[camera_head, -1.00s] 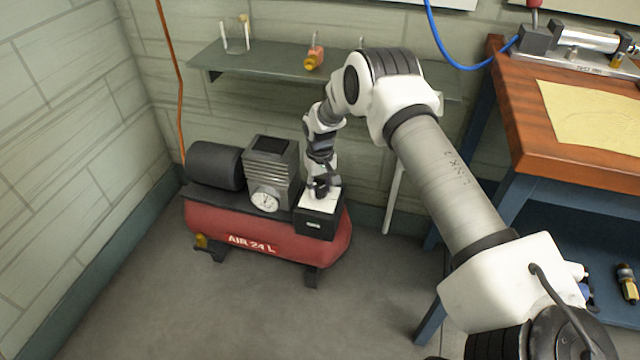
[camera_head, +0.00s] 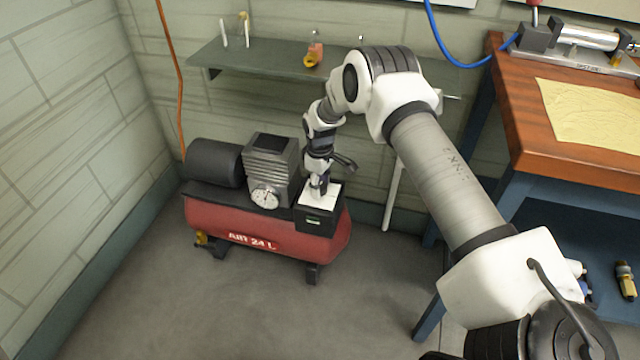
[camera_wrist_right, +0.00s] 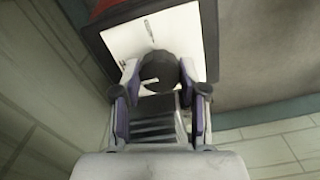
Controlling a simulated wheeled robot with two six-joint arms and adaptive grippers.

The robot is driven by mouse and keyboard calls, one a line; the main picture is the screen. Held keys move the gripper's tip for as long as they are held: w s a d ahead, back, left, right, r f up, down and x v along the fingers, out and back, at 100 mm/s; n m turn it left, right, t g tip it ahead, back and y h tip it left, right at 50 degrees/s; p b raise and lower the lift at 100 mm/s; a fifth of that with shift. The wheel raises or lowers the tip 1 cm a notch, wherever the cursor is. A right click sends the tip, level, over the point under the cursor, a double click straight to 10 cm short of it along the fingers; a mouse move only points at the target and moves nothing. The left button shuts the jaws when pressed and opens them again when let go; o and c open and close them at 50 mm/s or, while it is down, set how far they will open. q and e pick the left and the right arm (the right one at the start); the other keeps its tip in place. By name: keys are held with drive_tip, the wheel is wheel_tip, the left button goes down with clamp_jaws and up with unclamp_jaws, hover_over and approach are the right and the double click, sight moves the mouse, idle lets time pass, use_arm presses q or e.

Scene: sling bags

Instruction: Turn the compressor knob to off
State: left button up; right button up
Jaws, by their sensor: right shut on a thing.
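The red compressor (camera_head: 270,228), marked AIR 24 L, stands on the floor by the wall. Its black switch box (camera_head: 316,220) has a white top plate (camera_wrist_right: 155,32) with a dark tick mark on it. The dark round knob (camera_wrist_right: 162,72) rises from this plate and carries a short pale line that points left in the right wrist view. My right gripper (camera_head: 318,186) points down over the box. In the wrist view its two fingers (camera_wrist_right: 159,74) are shut on the knob, one on each side. The knob is mostly hidden by the gripper in the head view. My left gripper is not in view.
A round gauge (camera_head: 265,196) and grey ribbed block (camera_head: 272,165) sit left of the switch box. A wall shelf (camera_head: 290,62) with small items is above and behind. A wooden workbench (camera_head: 540,130) stands at right. The floor in front is clear.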

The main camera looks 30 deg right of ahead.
drive_tip(key=shift+s, duration=0.1)
drive_tip(key=o, duration=1.1)
drive_tip(key=shift+f, duration=0.1)
drive_tip(key=shift+o, duration=0.2)
wheel_tip(320, 180, up, 12)
